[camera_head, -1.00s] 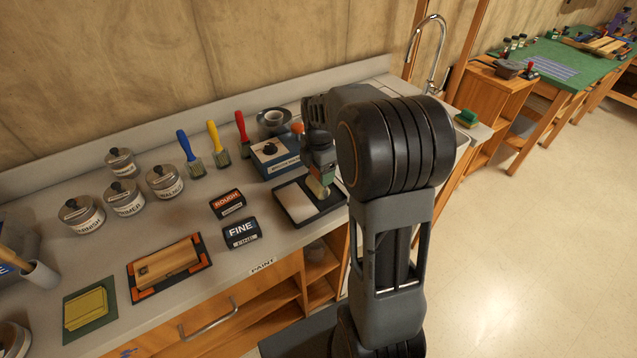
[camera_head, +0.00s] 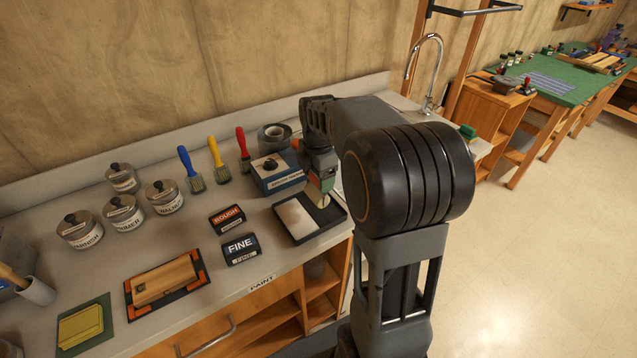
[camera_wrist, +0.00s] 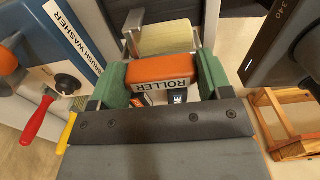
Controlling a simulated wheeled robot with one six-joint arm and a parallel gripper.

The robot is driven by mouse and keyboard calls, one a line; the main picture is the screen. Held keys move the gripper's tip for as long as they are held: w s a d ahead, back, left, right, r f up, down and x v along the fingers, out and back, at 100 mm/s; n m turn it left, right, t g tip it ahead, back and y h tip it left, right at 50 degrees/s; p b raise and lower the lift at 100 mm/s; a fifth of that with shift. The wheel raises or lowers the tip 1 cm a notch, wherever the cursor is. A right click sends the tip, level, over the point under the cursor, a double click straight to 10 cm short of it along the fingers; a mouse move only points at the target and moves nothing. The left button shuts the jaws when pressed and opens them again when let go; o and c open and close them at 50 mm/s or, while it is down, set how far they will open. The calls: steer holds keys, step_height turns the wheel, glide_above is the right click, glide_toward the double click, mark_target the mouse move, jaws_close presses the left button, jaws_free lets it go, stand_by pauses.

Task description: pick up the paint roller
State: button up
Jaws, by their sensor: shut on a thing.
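The paint roller has an orange handle labelled ROLLER (camera_wrist: 162,78) and a cream sleeve (camera_wrist: 165,38). My gripper (camera_wrist: 162,72) is shut on the handle, with a green finger pressed on each side. In the head view my gripper (camera_head: 319,178) is over the black paint tray (camera_head: 282,234). The cream sleeve (camera_head: 317,197) hangs below it and seems slightly above the tray. My wrist and arm hide part of the roller there.
A blue brush washer box (camera_head: 278,180) stands just left of my gripper, with a grey round item (camera_head: 274,134) behind it. Red, yellow and blue brushes (camera_head: 217,155) and several lidded tins (camera_head: 123,213) stand farther left. ROUGH and FINE blocks (camera_head: 240,249) lie in front.

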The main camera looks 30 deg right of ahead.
steer(key=s+a+r+b, duration=0.1)
steer(key=s+a+r, duration=0.7)
steer(key=s, duration=0.2)
steer(key=shift+r, duration=0.35)
steer(key=shift+s, duration=0.1)
steer(key=o, duration=0.6)
steer(key=shift+c, duration=1)
